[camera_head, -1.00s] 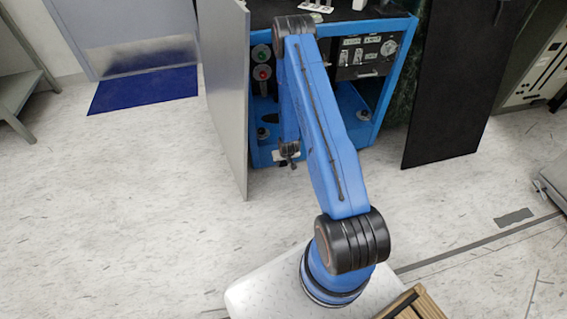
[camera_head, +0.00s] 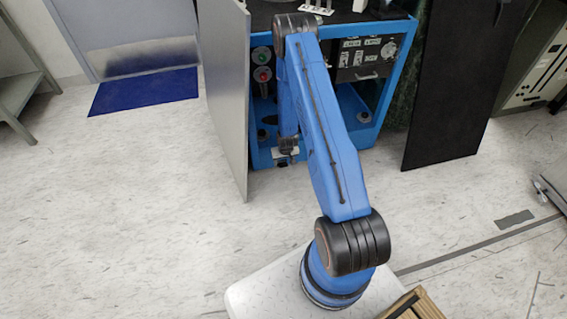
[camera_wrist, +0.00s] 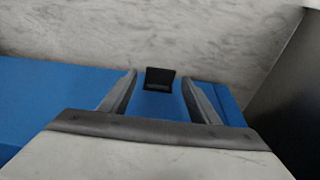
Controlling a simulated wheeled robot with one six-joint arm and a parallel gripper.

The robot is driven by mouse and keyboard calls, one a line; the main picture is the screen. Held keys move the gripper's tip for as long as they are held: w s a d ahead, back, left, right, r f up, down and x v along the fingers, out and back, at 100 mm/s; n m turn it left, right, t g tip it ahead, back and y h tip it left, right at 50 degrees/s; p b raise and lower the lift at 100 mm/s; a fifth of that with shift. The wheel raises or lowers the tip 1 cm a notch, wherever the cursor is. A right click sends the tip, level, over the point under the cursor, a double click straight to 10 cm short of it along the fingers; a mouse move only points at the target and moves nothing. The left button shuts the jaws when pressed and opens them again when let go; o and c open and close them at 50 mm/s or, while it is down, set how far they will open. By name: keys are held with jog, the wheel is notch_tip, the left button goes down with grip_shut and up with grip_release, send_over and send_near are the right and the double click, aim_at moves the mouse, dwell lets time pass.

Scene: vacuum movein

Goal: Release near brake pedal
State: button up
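The brake pedal, a small black pad (camera_wrist: 159,78), shows in the wrist view at the blue base edge of the machine (camera_wrist: 55,90). My gripper (camera_wrist: 159,80) has its two grey fingers spread apart, one on each side of the pad in the picture. Gaps show between the pad and both fingers, and nothing is clamped. How far the pad is from the fingertips in depth I cannot tell. In the head view my gripper (camera_head: 287,152) hangs low at the machine's front bottom edge, where the pedal cannot be made out.
The blue machine (camera_head: 365,130) has an open grey door (camera_head: 228,100) close to the left of my arm. A black panel (camera_head: 450,100) stands to the right. The floor (camera_head: 130,200) at left is clear.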

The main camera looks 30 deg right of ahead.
jog(key=v, duration=1.7)
jog(key=shift+r, duration=0.15)
